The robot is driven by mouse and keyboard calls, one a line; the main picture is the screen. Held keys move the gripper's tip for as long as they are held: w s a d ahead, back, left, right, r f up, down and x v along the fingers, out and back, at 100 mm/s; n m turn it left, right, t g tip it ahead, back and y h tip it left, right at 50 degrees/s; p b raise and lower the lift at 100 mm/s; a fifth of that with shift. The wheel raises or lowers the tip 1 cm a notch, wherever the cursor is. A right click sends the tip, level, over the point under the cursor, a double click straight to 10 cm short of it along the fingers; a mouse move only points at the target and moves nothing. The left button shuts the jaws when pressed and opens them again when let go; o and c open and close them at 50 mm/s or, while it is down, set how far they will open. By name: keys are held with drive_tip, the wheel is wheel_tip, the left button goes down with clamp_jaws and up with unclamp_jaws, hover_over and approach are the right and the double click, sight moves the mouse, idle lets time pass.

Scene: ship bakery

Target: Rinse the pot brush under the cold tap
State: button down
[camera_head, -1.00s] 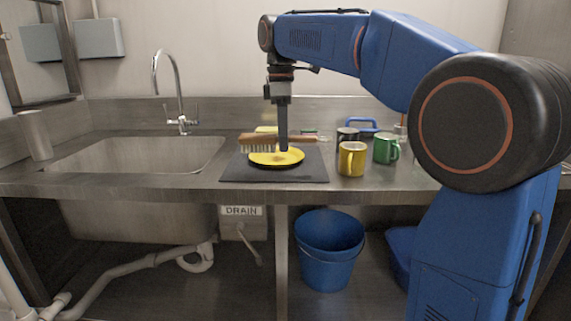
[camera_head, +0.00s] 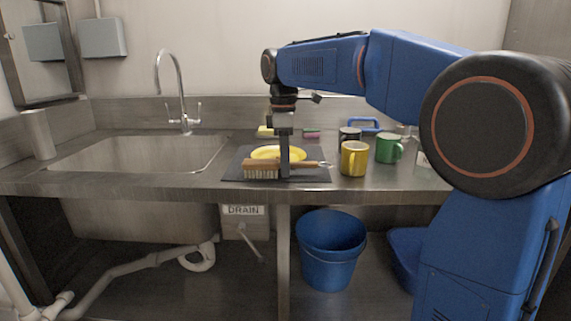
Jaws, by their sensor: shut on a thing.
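The pot brush (camera_head: 262,169) has a wooden back and handle with pale bristles pointing down. It lies level, left to right, at the front of the dark mat (camera_head: 233,172). My gripper (camera_head: 285,175) points down and is shut on the brush near its middle. I cannot tell if the bristles touch the mat. The tap (camera_head: 181,90) is a tall curved metal spout with two side handles, behind the sink (camera_head: 145,153) at the left. I cannot tell which handle is cold. No water shows from the spout.
A yellow plate (camera_head: 278,152) lies on the mat just behind the brush. The sink's raised rim lies between mat and basin.

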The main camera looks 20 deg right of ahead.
drive_tip(key=c, duration=1.9)
unclamp_jaws()
drive_tip(key=shift+c, duration=0.2)
wheel_tip(320, 180, up, 12)
drive_tip(key=shift+a, duration=0.2)
drive_tip(key=s+d+f+m+t, duration=0.2)
drive_tip(key=s+d+f+m, duration=0.2)
drive_tip(key=s+f, duration=1.1)
drive_tip(key=s+d+f+m+t, duration=0.3)
drive_tip(key=s+f+m, duration=0.7)
drive_tip(key=s+f, duration=0.6)
drive_tip(key=shift+d, duration=0.55)
drive_tip(key=shift+o, duration=0.6)
